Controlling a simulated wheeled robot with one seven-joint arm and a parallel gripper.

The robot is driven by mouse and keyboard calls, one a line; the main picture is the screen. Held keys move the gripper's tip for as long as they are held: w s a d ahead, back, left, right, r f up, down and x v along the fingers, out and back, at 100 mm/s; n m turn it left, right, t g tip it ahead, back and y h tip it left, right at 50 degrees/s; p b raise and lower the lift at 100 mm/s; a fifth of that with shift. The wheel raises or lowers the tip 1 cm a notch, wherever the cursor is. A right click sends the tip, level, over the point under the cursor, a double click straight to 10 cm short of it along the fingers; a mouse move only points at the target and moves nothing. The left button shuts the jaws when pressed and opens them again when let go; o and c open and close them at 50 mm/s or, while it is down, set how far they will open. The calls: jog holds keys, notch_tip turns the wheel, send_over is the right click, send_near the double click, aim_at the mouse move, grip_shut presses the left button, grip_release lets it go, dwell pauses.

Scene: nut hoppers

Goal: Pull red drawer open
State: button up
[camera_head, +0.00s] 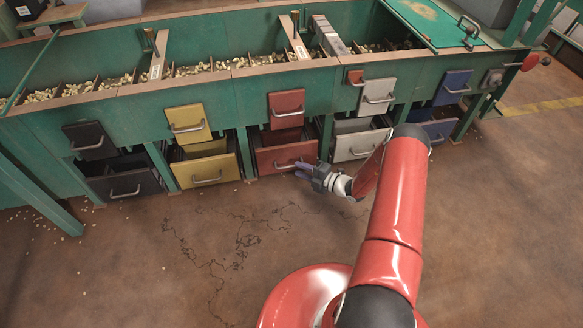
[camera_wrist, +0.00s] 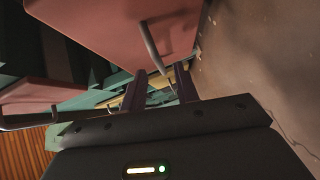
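The red drawer (camera_head: 271,159) is the middle one of the low row, with a metal bar handle on its front. Its dark inside shows behind the front, so it stands partly out. My gripper (camera_head: 299,169) is at the right part of this front, by the handle. In the wrist view the red drawer front (camera_wrist: 115,27) fills the top, and its handle (camera_wrist: 152,47) runs down toward the gap between my two fingers (camera_wrist: 161,84). The fingers are apart. I cannot tell whether they touch the handle.
A red flap (camera_head: 286,104) with its own handle hangs above the drawer. Yellow (camera_head: 210,173), black (camera_head: 118,187) and white (camera_head: 351,147) drawers stand alongside, also showing open tops. The green hopper bench (camera_head: 240,92) holds nuts. The brown floor (camera_head: 150,260) in front is mostly free.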

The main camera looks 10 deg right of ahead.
jog(key=shift+x, duration=2.35)
jog(key=shift+c, duration=0.3)
grip_shut()
